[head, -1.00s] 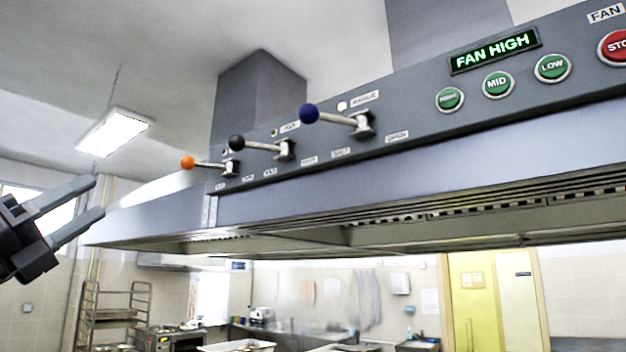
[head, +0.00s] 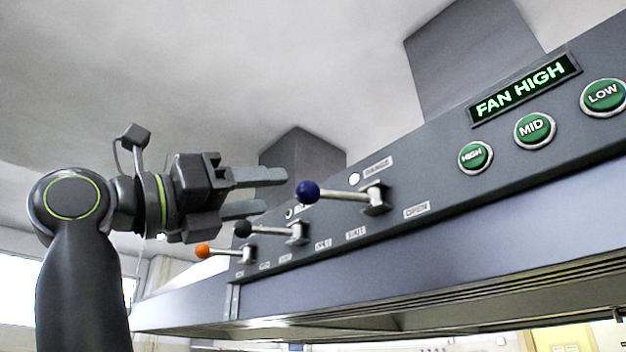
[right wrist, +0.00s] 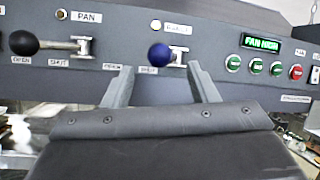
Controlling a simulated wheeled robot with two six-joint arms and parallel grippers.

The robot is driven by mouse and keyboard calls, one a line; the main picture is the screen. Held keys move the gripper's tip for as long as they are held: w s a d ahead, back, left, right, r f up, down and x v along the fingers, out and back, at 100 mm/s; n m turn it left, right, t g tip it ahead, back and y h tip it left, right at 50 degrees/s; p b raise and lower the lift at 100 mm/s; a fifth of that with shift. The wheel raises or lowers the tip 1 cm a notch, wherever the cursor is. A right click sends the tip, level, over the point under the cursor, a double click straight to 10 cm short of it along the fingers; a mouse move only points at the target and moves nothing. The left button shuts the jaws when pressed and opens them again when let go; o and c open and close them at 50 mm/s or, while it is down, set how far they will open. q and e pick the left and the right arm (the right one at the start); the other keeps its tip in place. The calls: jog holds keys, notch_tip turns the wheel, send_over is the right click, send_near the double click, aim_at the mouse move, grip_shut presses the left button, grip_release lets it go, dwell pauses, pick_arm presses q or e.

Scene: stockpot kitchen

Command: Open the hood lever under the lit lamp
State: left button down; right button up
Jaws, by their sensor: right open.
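The blue-knobbed lever (head: 335,194) on the hood panel points left, over the side marked SHUT; an OPEN label (head: 416,211) sits to the right of its pivot. The lamp (head: 354,179) above it glows bright white. My right gripper (head: 274,191) is open and empty, its fingers pointing at the blue knob from the left. In the right wrist view the blue knob (right wrist: 160,55) appears between and just beyond the fingertips; I see no contact. My left gripper is not in view.
A black-knobbed lever (head: 270,231) and an orange-knobbed lever (head: 222,250) sit left along the panel, below my right gripper. To the right are green fan buttons (head: 535,130) and a FAN HIGH display (head: 523,88).

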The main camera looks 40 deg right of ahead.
aim_at(317, 190)
jog(key=x, duration=0.2)
jog(key=p+x, duration=0.1)
jog(key=x, duration=0.2)
jog(key=p+x, duration=0.1)
jog(key=x, duration=0.2)
jog(key=shift+d+f, duration=0.15)
jog(key=shift+d, duration=0.2)
jog(key=shift+w+d, duration=0.1)
jog(key=shift+d, duration=0.05)
jog(key=shift+d+r+p, duration=0.3)
jog(key=shift+r+p, duration=0.05)
jog(key=shift+p, duration=0.05)
jog(key=shift+d, duration=0.3)
jog(key=shift+c, duration=0.5)
jog(key=shift+a, duration=0.1)
jog(key=c, duration=0.5)
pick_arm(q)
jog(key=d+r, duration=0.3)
pick_arm(e)
grip_shut()
